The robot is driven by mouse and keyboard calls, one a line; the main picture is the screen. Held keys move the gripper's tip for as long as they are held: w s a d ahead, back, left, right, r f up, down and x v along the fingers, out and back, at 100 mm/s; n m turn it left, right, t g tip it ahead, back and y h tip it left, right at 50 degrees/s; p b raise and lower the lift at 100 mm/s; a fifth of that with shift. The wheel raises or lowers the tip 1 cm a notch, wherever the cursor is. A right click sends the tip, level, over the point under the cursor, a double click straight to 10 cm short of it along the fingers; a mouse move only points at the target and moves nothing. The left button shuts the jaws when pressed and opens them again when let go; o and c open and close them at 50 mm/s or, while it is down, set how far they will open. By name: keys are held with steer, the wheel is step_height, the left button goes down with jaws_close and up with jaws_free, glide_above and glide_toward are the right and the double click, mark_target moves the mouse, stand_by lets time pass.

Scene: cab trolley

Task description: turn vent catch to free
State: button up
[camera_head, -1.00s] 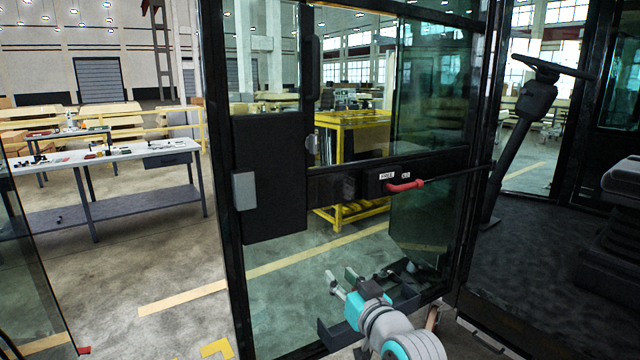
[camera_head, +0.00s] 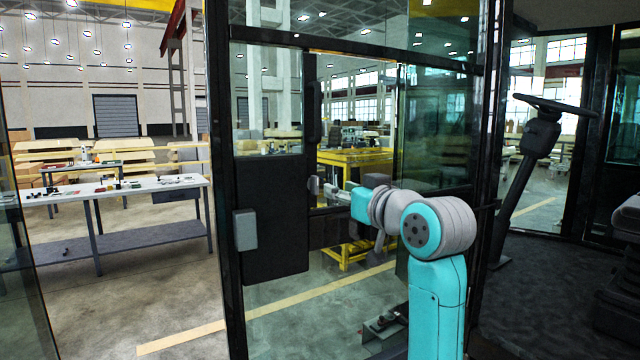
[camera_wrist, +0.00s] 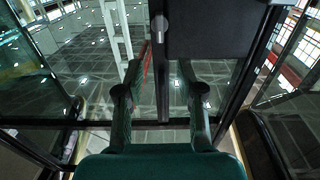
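The red-handled catch with its FREE label is hidden behind my arm in the head view, and I cannot make it out in the wrist view. My gripper (camera_head: 333,192) is raised in front of the cab door, near the right edge of the door's black panel (camera_head: 275,215). A small grey knob (camera_wrist: 161,28) by the dark panel (camera_wrist: 210,28) lies ahead of the fingers there. Touching cannot be told.
The door's glass and dark frame (camera_head: 222,200) stand close around my arm. A steering column (camera_head: 535,150) stands at the right inside the cab. A workbench (camera_head: 125,188) and a yellow-framed table (camera_head: 355,157) are beyond the glass.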

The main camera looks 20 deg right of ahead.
mark_target(317, 181)
steer(key=x, duration=0.9)
steer(key=shift+w+a+f, duration=0.1)
steer(key=shift+w, duration=0.25)
jaws_close()
